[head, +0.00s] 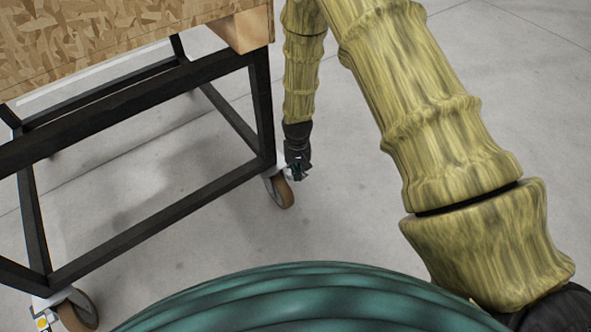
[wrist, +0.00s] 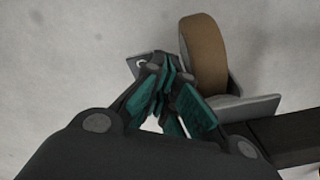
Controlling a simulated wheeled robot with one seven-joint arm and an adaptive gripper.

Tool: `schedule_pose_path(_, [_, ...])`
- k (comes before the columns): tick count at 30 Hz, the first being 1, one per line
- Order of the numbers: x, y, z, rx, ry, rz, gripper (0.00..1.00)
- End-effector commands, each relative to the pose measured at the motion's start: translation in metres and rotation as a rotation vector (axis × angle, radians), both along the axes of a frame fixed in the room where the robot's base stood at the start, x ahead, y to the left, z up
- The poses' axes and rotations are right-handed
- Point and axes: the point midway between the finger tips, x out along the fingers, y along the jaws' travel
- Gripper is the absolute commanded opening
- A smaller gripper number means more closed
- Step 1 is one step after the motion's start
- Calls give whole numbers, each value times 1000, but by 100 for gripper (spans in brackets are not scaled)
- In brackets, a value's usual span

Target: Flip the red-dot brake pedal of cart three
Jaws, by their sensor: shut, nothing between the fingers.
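The cart's near-right caster wheel (head: 284,191), tan with a grey bracket, stands at the foot of the black frame. My gripper (head: 298,172) is beside this caster, low over the floor. In the wrist view my gripper (wrist: 166,72) has its teal-padded fingers together and empty. The tan wheel (wrist: 204,55) is just right of the fingertips, and a small grey plate with a round hole (wrist: 143,61) shows at their left. The fingers partly cover this plate; I cannot tell if they touch it. No red dot is visible, and no cart number shows.
The cart's black frame (head: 160,225) carries a chipboard box (head: 120,40). Another caster (head: 78,311) at the lower left has a pedal with a yellow dot (head: 42,323).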

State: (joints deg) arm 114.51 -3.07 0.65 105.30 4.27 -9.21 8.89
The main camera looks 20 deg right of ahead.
Motion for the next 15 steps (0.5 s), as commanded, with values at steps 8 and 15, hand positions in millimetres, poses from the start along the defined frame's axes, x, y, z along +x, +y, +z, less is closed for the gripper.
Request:
schedule_pose_path(8, [0,0,-3,0,0,0,0])
schedule_pose_path(15, [0,0,-6,0,-1,0,0])
